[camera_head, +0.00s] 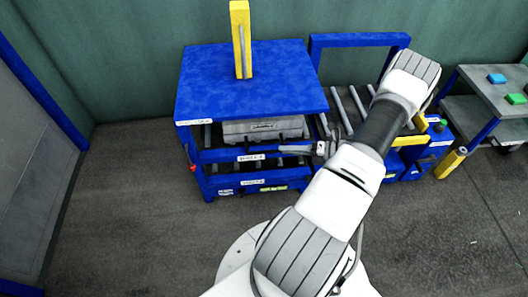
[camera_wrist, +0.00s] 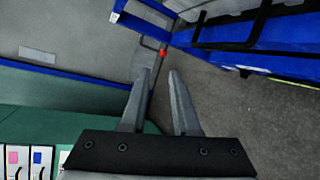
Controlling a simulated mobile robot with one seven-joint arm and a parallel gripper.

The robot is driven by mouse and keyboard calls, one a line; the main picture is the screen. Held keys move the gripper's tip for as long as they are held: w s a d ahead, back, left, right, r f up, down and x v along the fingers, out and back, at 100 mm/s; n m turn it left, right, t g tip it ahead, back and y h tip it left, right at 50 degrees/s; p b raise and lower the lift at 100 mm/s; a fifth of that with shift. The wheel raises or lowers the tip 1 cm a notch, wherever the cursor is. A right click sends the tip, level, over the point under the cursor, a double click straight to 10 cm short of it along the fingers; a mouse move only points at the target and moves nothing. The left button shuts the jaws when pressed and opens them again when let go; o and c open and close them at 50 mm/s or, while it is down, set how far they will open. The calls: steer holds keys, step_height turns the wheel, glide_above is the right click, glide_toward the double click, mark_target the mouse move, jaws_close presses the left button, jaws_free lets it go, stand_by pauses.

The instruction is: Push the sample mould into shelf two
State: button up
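The sample mould (camera_head: 262,129) looks like a grey metal box with a dark handle on its front. It sits inside the blue rack (camera_head: 252,80), just under the blue top, on the upper level. A white label (camera_head: 250,157) is on the bar below it, and another label (camera_head: 252,182) is on the lower bar; the print is too small to read surely. My gripper (camera_head: 288,150) is at the rack's front right, fingers toward the left. In the wrist view my gripper (camera_wrist: 158,72) has its fingers apart with nothing between them.
A yellow post (camera_head: 241,40) stands on the rack top. A roller conveyor (camera_head: 345,105) with a blue frame is to the right, then a grey table (camera_head: 500,90) with coloured blocks. A red knob (camera_wrist: 163,52) shows in the wrist view. The floor in front is clear.

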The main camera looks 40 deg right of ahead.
mark_target(264, 152)
steer(key=s+d+f+m+t+h, duration=0.3)
steer(key=s+f+m+t+h, duration=0.15)
steer(key=f+m, duration=0.55)
steer(key=b+x, duration=0.4)
steer(key=x, duration=1.3)
steer(key=shift+f, duration=0.15)
steer(key=shift+s, duration=0.1)
jaws_close()
